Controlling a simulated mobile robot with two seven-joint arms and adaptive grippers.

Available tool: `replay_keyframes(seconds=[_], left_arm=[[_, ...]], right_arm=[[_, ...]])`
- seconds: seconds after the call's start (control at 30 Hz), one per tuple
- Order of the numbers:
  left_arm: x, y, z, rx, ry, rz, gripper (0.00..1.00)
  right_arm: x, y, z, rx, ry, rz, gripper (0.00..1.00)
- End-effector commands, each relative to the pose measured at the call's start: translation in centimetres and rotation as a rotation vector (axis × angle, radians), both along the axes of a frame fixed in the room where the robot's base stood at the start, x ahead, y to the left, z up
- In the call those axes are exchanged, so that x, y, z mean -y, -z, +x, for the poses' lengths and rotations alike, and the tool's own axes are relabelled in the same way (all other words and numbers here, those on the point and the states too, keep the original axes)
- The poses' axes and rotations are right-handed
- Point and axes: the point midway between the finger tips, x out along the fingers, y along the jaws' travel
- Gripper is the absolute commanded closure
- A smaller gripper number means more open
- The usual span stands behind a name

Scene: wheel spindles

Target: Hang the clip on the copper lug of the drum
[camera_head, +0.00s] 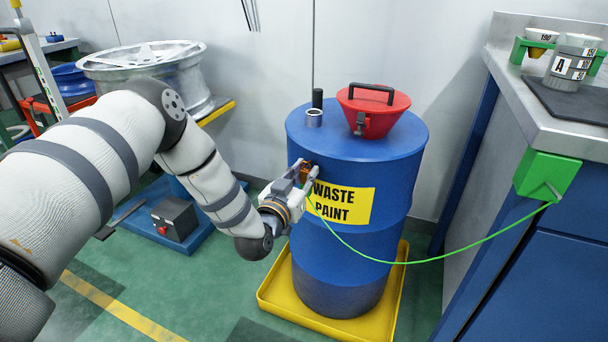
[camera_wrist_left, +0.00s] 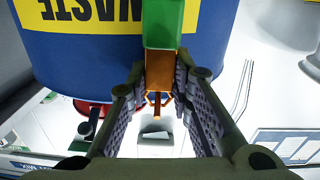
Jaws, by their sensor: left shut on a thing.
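The blue drum (camera_head: 345,251) with a yellow WASTE PAINT label (camera_head: 341,203) stands upright in the middle of the head view. My left gripper (camera_head: 305,173) is at the drum's near left side, below the rim and beside the label. It is shut on the clip, which has a green body (camera_wrist_left: 163,24) and orange-copper prongs (camera_wrist_left: 159,77) between the fingers in the left wrist view. A green cable (camera_head: 374,258) runs from the clip. I cannot make out the copper lug apart from the clip, or tell whether they touch. My right gripper is out of view.
A red funnel (camera_head: 373,109) and a metal-ringed opening (camera_head: 314,118) are on the drum's top. The drum stands in a yellow tray (camera_head: 274,296). The cable reaches a green box (camera_head: 546,176) on the bench at right. A metal wheel (camera_head: 145,68) is at the back left.

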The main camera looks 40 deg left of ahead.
Motion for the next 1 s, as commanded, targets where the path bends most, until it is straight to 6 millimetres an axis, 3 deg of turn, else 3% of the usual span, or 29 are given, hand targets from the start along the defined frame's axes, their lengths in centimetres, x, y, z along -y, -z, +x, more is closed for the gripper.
replay_keyframes(seconds=[0.4, 0.43, 0.5, 0.53, 0.83, 1.0], left_arm=[[0.0, 0.0, 0.0, 0.0, 0.0, 0.0, 1.0], [0.0, 0.0, 0.0, 0.0, 0.001, 0.0, 0.76], [0.0, 0.0, 0.0, 0.0, 0.0, 0.0, 0.6], [0.0, 0.0, 0.0, 0.0, 0.001, 0.0, 0.56], [0.1, 0.0, -0.3, -0.001, 0.001, 0.0, 0.56], [0.8, 0.1, -3.5, -0.005, 0.001, -0.002, 0.56]], right_arm=[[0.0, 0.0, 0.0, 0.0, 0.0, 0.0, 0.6], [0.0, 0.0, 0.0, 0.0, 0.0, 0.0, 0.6], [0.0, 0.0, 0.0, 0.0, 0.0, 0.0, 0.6], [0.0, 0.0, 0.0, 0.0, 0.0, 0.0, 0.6], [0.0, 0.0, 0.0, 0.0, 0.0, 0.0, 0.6], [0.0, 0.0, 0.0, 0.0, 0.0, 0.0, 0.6]])
